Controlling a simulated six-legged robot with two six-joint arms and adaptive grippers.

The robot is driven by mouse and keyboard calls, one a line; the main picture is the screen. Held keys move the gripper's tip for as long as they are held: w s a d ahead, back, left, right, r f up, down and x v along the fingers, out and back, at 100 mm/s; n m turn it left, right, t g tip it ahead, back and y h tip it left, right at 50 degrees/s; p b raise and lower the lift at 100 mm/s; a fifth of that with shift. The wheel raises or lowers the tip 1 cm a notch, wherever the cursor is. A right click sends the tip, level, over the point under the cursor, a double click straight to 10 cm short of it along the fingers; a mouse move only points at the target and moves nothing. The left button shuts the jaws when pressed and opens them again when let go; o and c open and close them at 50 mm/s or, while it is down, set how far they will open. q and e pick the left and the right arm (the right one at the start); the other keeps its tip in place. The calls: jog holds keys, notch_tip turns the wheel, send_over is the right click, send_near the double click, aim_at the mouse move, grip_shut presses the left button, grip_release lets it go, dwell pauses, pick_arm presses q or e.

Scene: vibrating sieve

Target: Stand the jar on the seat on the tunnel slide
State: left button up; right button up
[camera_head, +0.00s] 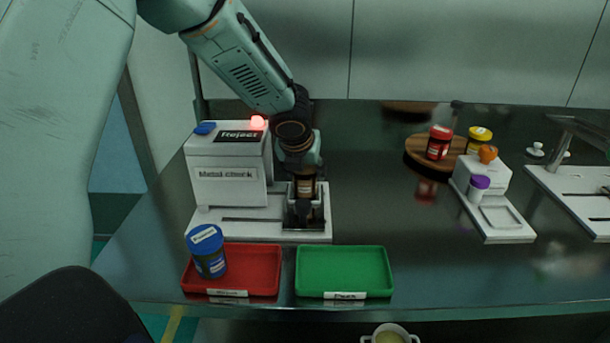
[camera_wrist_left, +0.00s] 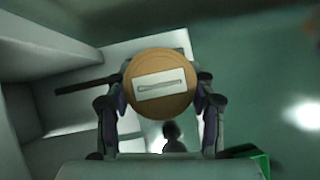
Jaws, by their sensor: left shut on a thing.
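The metal check unit (camera_head: 225,178) is a white box with a lit red lamp and a Reject sign. Its white base (camera_head: 255,236), with a dark slot, reaches right, beneath my left gripper. My left gripper (camera_head: 304,203) points down over the base's right end and is shut on a brown jar (camera_head: 305,186). In the left wrist view the jar's tan round lid (camera_wrist_left: 160,88) with a white label sits between the fingers (camera_wrist_left: 160,110). The seat is hidden behind the gripper, and I cannot tell whether the jar touches it. My right gripper is not in view.
A red tray (camera_head: 250,255) holds a blue-lidded jar (camera_head: 207,252). An empty green tray (camera_head: 344,268) lies beside it. At right are a round wooden board (camera_head: 418,150) with jars and a white scale-like device (camera_head: 500,222). The mid-table is clear.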

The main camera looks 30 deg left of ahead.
pick_arm(q)
jog(key=shift+r, duration=0.15)
jog(key=shift+s+f, duration=0.2)
jog(key=o, duration=1.2)
jog(key=shift+w, duration=0.1)
jog(key=shift+r, duration=0.25)
jog(key=p+v, duration=0.4)
jog(key=v, duration=0.8)
